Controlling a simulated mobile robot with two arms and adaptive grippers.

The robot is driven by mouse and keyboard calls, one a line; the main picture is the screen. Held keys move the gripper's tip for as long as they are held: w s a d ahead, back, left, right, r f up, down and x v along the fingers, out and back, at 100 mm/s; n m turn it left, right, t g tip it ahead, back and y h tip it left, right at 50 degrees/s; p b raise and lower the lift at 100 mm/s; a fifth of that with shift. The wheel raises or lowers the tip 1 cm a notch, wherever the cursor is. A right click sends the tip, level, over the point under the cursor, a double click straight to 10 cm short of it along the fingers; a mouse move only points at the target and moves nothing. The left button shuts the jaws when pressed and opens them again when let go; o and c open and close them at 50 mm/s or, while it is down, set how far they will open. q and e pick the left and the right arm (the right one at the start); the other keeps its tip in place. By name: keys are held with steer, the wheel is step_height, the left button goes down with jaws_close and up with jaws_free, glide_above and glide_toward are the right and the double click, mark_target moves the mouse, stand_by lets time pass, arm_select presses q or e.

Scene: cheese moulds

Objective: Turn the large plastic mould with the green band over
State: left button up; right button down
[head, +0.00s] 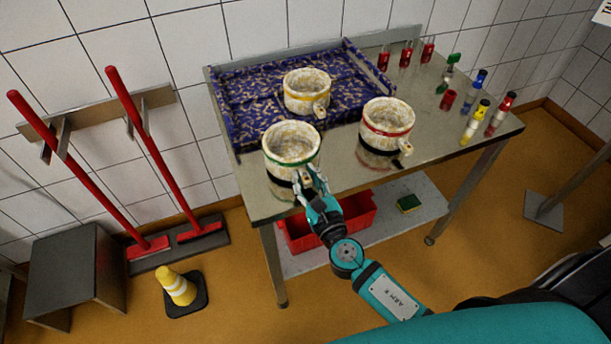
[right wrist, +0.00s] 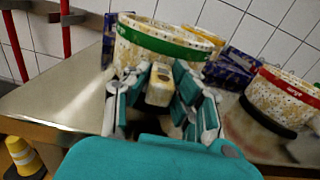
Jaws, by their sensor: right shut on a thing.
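The large mould with the green band (head: 290,143) is cream, speckled and round. It is at the front left corner of the steel table, open side up. In the right wrist view its green band (right wrist: 160,42) runs under the rim, and its block-like handle (right wrist: 159,85) points towards me. My right gripper (head: 308,181) reaches up from the front and is shut on this handle; its fingers (right wrist: 160,100) lie on both sides of it. I cannot tell whether the mould's base touches the table. My left gripper is not in view.
A red-banded mould (head: 388,122) stands to the right on the steel table (head: 440,133). A yellow-banded mould (head: 307,91) stands on the blue patterned tray (head: 354,88) behind. Several small bottles and red tubes stand at the right. A red crate (head: 359,212) is on the shelf below.

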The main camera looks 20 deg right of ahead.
steer(key=c, duration=1.1)
jaws_free()
steer(key=shift+o, duration=0.2)
steer(key=shift+s, duration=0.1)
steer(key=shift+s+d+b, duration=0.1)
steer(key=shift+s+b, duration=0.65)
steer(key=shift+s, duration=2.65)
steer(key=shift+r, duration=0.15)
step_height(320, 180, up, 6)
steer(key=p, duration=0.6)
